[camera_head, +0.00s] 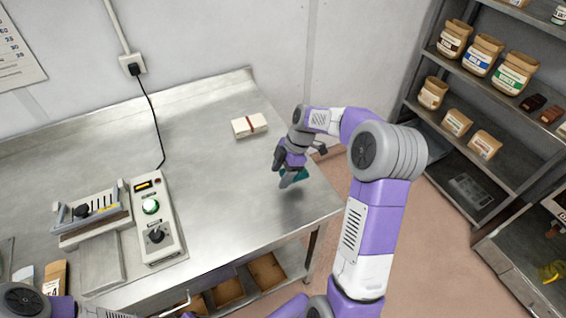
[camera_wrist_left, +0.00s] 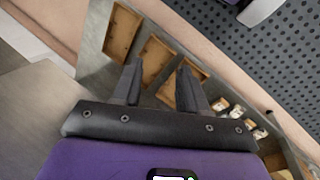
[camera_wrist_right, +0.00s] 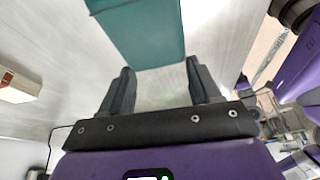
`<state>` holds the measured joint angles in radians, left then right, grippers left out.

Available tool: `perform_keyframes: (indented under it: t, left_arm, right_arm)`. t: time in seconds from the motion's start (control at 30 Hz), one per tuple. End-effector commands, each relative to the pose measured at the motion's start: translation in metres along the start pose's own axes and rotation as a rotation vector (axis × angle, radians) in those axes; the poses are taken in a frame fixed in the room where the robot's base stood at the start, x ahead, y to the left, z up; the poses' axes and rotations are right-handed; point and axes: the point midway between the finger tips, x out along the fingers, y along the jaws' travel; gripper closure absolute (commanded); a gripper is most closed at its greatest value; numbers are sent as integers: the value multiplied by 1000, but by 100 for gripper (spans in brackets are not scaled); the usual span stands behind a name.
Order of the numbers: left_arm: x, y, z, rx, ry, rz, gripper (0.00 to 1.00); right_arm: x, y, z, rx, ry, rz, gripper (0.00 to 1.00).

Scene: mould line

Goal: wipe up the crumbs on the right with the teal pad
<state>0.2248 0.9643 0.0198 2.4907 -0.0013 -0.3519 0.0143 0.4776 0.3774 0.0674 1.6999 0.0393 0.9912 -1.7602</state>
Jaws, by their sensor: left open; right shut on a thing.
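The teal pad (camera_head: 299,174) is at the right end of the steel table, mostly hidden behind my right gripper (camera_head: 285,178). In the right wrist view the teal pad (camera_wrist_right: 142,35) shows at the tips of my right gripper, which is shut on it. The pad is low over the tabletop; I cannot tell whether it touches. I cannot make out any crumbs in these views. My left gripper (camera_wrist_left: 158,78) is open and empty in the left wrist view, near the table's front edge, above the trays on the lower shelf.
A cream block with a red band (camera_head: 249,125) lies at the table's back right. A control box (camera_head: 154,215) and a press-like device (camera_head: 92,212) stand at the left. Shelves with jars and bags (camera_head: 484,54) stand at the right. The middle of the steel table (camera_head: 215,175) is clear.

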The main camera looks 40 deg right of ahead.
Motion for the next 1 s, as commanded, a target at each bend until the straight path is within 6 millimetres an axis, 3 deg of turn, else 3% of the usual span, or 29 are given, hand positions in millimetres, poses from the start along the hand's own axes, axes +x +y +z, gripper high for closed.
perform_keyframes:
  t: [0.3,1.0]
  left_arm:
    - [-18,7,1,0,0,0,57]
    - [-18,7,1,0,0,0,57]
  right_arm:
    - [-24,2,-15,-10,0,-3,86]
    - [-21,0,-16,28,1,12,86]
